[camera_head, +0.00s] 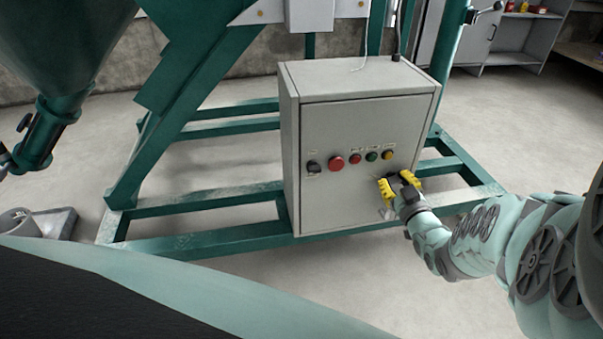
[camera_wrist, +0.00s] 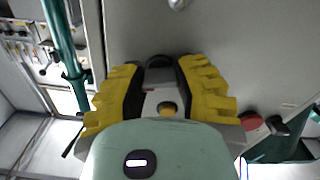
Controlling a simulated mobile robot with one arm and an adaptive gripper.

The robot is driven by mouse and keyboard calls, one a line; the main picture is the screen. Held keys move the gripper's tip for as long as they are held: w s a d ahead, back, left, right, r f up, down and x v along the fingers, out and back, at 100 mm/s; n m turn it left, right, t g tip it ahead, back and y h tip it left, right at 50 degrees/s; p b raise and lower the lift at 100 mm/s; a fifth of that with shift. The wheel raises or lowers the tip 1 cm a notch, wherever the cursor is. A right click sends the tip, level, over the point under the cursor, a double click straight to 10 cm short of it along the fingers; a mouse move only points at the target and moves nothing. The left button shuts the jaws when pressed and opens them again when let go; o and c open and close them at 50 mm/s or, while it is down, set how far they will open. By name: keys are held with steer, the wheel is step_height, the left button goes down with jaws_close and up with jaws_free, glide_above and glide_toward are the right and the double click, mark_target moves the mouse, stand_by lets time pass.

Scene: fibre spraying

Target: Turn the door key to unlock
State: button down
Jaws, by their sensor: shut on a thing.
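The door is the front of a grey control cabinet (camera_head: 345,195) in the head view. My gripper (camera_head: 403,178), with yellow fingers, is at the door's right side, below the row of buttons. In the wrist view my gripper (camera_wrist: 158,70) is shut on a small dark, rounded piece (camera_wrist: 158,61) at the door face, which appears to be the door key. The fingers hide most of it, so its turn angle cannot be told. A small silver piece (camera_head: 388,213) shows just below the gripper in the head view, and a silver piece (camera_wrist: 178,4) shows at the wrist view's top edge.
A black switch (camera_head: 313,167), a red button (camera_head: 336,163) and several smaller buttons sit above my gripper on the door. A green steel frame (camera_head: 190,243) surrounds the cabinet. Shelves (camera_head: 515,45) stand at the back right. Floor in front is bare.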

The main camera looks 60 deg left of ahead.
steer(key=c, duration=0.6)
jaws_free()
steer(key=shift+v, duration=6.05)
